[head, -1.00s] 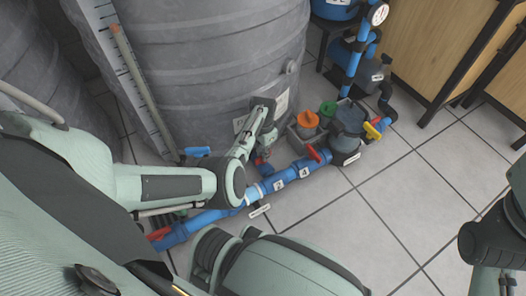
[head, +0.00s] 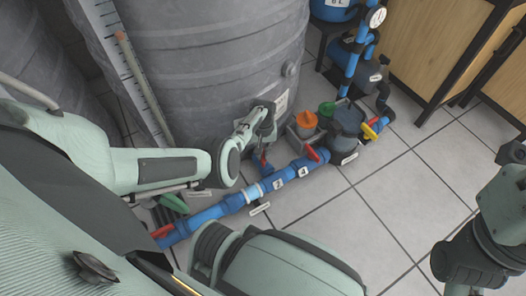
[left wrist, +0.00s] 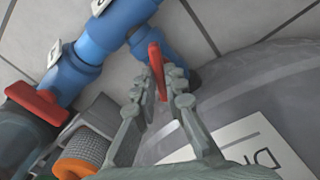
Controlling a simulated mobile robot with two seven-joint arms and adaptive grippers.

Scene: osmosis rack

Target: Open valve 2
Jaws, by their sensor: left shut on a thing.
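My left gripper (head: 262,152) is low beside the grey tank, above a short blue branch of the pipe. In the left wrist view its two fingers (left wrist: 163,100) stand on either side of a red valve handle (left wrist: 157,68) and are shut on it. The handle sits on the blue branch next to the tank wall. In the head view only a little red of this handle (head: 257,158) shows below the gripper. Number tags (head: 278,184) are on the main blue pipe (head: 232,203), but which one marks this valve is unclear.
Another red handle (head: 314,155) lies along the main pipe, with a grey filter housing (head: 347,124) and an orange cap (head: 306,119) near it. The grey tank (head: 205,60) stands close behind my left gripper. Tiled floor (head: 385,195) is clear to the right.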

